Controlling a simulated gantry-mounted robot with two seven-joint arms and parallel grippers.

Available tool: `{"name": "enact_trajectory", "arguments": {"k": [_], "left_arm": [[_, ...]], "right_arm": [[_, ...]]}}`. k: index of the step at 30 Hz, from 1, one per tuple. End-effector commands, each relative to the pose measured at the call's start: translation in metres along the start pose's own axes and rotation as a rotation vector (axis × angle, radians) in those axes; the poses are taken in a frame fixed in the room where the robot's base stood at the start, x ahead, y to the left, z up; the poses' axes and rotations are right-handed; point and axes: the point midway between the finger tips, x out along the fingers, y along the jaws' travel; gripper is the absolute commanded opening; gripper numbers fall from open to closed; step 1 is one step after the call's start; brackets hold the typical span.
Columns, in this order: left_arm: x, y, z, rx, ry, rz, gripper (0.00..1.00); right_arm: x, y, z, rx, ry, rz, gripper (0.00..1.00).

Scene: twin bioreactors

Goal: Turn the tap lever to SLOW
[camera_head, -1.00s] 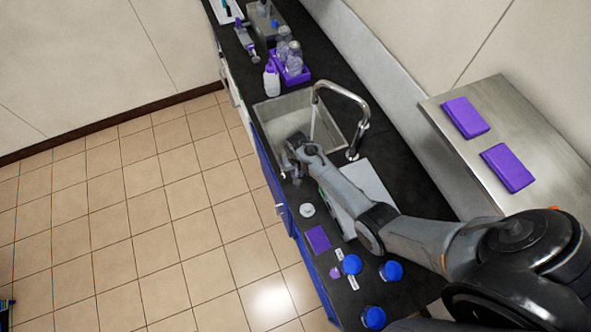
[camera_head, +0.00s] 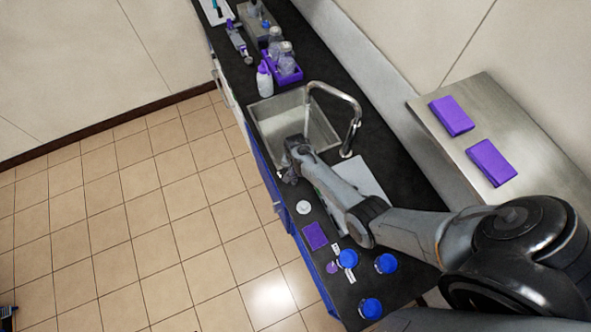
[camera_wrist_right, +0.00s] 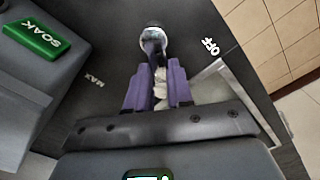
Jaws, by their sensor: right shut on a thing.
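The tap (camera_head: 352,112) is a chrome gooseneck that arches over the steel sink (camera_head: 262,128) in the head view. My right gripper (camera_head: 287,176) is low at the sink's near corner, and its fingertips are too small to make out there. In the right wrist view, my right gripper (camera_wrist_right: 155,88) has its purple fingers closed on a narrow pale lever (camera_wrist_right: 160,82). A round chrome-rimmed part (camera_wrist_right: 152,40) sits just past the fingertips. SLOW is not legible. My left gripper is not in view.
A green SOAK label (camera_wrist_right: 33,38) is on a grey block left of the fingers. Blue-capped containers (camera_head: 386,263) and a purple pad (camera_head: 315,236) lie on the near counter. A purple rack of bottles (camera_head: 283,75) stands beyond the sink.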

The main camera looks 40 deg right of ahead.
Motion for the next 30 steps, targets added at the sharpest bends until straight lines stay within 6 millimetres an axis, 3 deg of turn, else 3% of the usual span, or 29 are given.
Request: {"name": "enact_trajectory", "arguments": {"k": [4, 5, 10, 21, 30], "left_arm": [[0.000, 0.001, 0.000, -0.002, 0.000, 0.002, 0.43], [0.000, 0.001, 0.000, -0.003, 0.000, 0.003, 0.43], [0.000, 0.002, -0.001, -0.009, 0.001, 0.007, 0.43], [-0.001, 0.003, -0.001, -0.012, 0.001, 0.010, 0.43], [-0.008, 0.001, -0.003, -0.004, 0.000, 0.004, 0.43]], "right_arm": [[0.001, 0.000, 0.000, -0.001, -0.001, 0.000, 0.00], [0.001, 0.000, 0.000, -0.001, -0.001, 0.000, 0.23], [0.001, 0.000, 0.000, -0.001, 0.000, 0.000, 0.47], [-0.004, 0.000, 0.000, -0.002, 0.001, -0.001, 0.47], [-0.043, 0.000, -0.001, -0.001, 0.003, -0.002, 0.47]]}}
